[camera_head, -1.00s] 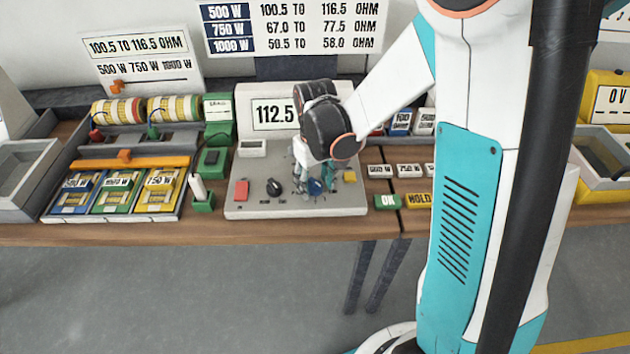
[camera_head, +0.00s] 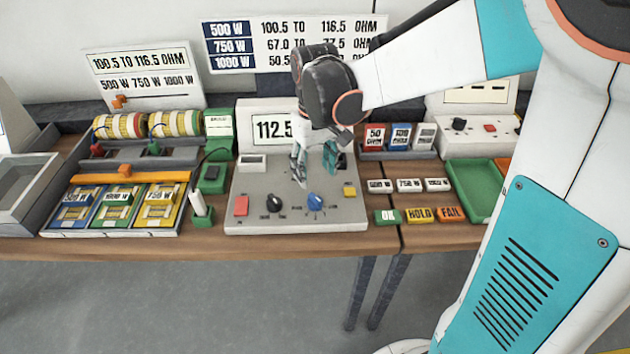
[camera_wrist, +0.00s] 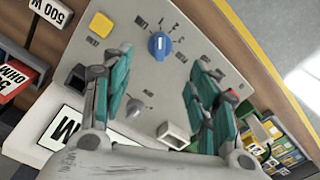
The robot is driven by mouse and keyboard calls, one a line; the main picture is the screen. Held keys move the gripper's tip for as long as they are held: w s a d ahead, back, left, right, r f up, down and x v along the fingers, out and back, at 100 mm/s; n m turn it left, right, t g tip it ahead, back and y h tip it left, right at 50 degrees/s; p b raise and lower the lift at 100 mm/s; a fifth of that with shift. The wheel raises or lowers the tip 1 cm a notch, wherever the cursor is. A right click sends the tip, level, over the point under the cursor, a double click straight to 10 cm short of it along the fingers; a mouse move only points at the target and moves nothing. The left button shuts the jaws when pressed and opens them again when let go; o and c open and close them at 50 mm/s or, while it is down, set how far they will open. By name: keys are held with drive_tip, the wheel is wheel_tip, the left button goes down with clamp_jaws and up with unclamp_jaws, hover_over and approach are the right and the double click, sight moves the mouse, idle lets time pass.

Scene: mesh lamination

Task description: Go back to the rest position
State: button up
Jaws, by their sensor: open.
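My gripper (camera_head: 316,164) is open and empty above the grey meter panel (camera_head: 262,215) in the head view. In the wrist view my gripper (camera_wrist: 165,105) has its teal fingers spread wide, with the panel surface between and beyond them. The blue knob (camera_head: 316,202) on the panel is free of the fingers; it also shows in the wrist view (camera_wrist: 159,45). The meter's display reads 112.5 (camera_head: 272,130), its right part hidden by my wrist.
A black knob (camera_head: 274,203), a red button (camera_head: 241,206) and a yellow button (camera_head: 349,190) sit on the panel. A tray with several coloured cards (camera_head: 125,178) stands left. OK, HOLD and FAIL blocks (camera_head: 419,215) and a green tray (camera_head: 468,182) lie right.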

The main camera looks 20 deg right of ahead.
drive_tip(key=shift+r, duration=0.85)
drive_tip(key=s+r+m+t, duration=0.1)
drive_tip(key=s+r+t, duration=0.2)
drive_tip(key=s, duration=0.4)
drive_tip(key=s+r+t, duration=0.3)
drive_tip(key=s+t, duration=0.1)
drive_tip(key=s, duration=0.4)
drive_tip(key=shift+m, duration=0.4)
